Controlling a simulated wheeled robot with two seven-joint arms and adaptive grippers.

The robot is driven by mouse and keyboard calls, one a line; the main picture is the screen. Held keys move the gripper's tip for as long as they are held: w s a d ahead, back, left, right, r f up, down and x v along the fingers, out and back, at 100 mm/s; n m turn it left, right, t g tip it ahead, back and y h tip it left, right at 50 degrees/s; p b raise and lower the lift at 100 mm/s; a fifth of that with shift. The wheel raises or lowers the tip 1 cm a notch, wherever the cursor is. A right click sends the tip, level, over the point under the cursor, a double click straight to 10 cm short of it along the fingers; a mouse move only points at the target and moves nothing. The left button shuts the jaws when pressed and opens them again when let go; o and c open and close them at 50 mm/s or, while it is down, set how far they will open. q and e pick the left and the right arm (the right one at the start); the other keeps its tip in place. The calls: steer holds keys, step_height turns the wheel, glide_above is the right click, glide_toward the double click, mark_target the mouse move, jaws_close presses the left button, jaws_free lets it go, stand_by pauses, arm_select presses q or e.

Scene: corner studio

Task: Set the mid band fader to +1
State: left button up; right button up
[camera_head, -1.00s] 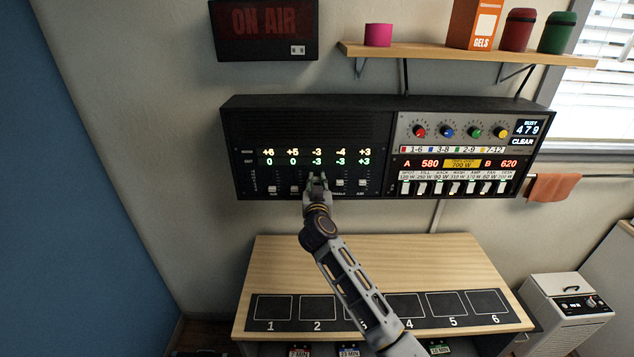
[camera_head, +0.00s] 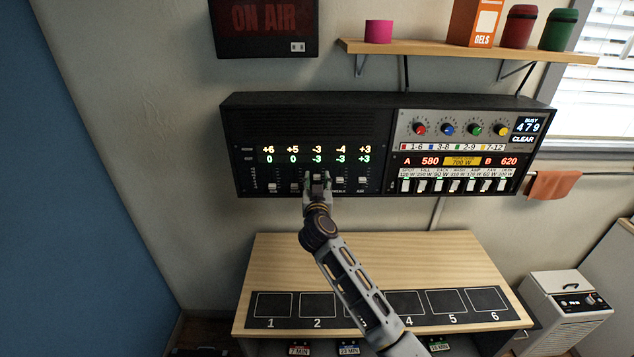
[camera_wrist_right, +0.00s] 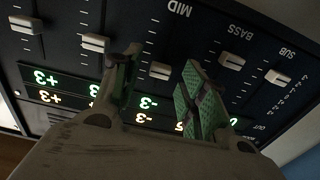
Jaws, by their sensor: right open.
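The equaliser panel (camera_head: 245,165) is the black left half of the wall unit, with a row of white fader caps. The mid band fader (camera_wrist_right: 160,71), labelled MID, shows in the right wrist view, where the panel appears upside down. My right gripper (camera_head: 317,179) is at the middle column; in the wrist view its green-padded fingers (camera_wrist_right: 163,62) are open, one on each side of the mid cap, not closed on it. Contact cannot be told. In the head view the gripper hides this cap. The middle column's readouts (camera_head: 317,155) both show -3. My left gripper is not in view.
Neighbouring fader caps (camera_wrist_right: 96,43) sit close on both sides. A lighting panel (camera_head: 470,128) with coloured knobs and switches adjoins on the right. A shelf (camera_head: 430,50) is above, and a wooden table (camera_head: 380,258) with numbered squares stands below.

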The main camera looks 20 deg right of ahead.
steer(key=v, duration=1.1)
steer(key=shift+s, duration=0.15)
stand_by(0.4)
